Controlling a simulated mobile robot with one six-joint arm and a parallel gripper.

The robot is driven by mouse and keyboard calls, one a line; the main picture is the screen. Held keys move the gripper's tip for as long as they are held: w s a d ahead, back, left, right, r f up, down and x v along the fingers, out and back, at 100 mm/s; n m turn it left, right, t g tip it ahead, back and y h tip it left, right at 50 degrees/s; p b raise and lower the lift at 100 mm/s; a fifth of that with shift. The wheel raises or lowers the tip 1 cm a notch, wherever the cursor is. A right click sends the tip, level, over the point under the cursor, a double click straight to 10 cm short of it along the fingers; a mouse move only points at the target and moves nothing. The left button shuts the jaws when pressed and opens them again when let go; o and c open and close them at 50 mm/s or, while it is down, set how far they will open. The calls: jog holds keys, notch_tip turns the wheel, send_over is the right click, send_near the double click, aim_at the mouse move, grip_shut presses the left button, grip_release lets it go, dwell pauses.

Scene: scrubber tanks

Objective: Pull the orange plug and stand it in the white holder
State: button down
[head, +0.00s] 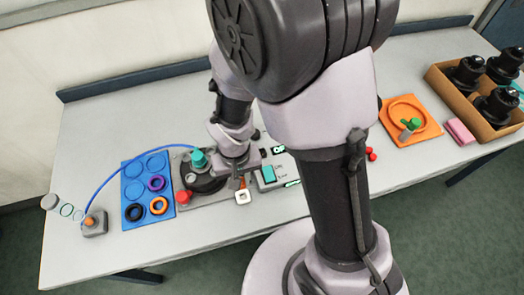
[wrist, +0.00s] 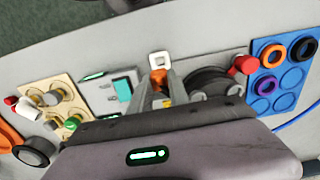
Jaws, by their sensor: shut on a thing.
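The white holder (head: 243,197) is a small square piece with an opening, at the front edge of the grey base plate. It also shows in the wrist view (wrist: 160,60), just beyond my fingertips. My gripper (head: 240,170) points down over the plate, close behind the holder. In the wrist view my gripper (wrist: 161,86) is shut on the orange plug (wrist: 159,103), seen between the fingers. A bit of the orange plug (head: 242,183) also shows in the head view. The plug's lower end is hidden, so I cannot tell what it touches.
A black round part with a teal knob (head: 199,159) and a red knob (head: 183,197) stand left of my gripper. A blue tray with rings (head: 137,170) lies further left. A grey box with a teal switch (head: 268,174) is close on the right.

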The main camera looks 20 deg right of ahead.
notch_tip(320, 180, down, 7)
jog(key=b, duration=0.6)
jog(key=shift+r+b, duration=0.15)
jog(key=shift+b, duration=0.2)
dwell(0.5)
jog(key=shift+f+b, duration=1.1)
jog(key=shift+b, duration=0.05)
jog(key=shift+s+r, duration=0.1)
jog(key=c, duration=1.2)
grip_release()
jog(key=shift+o, duration=0.6)
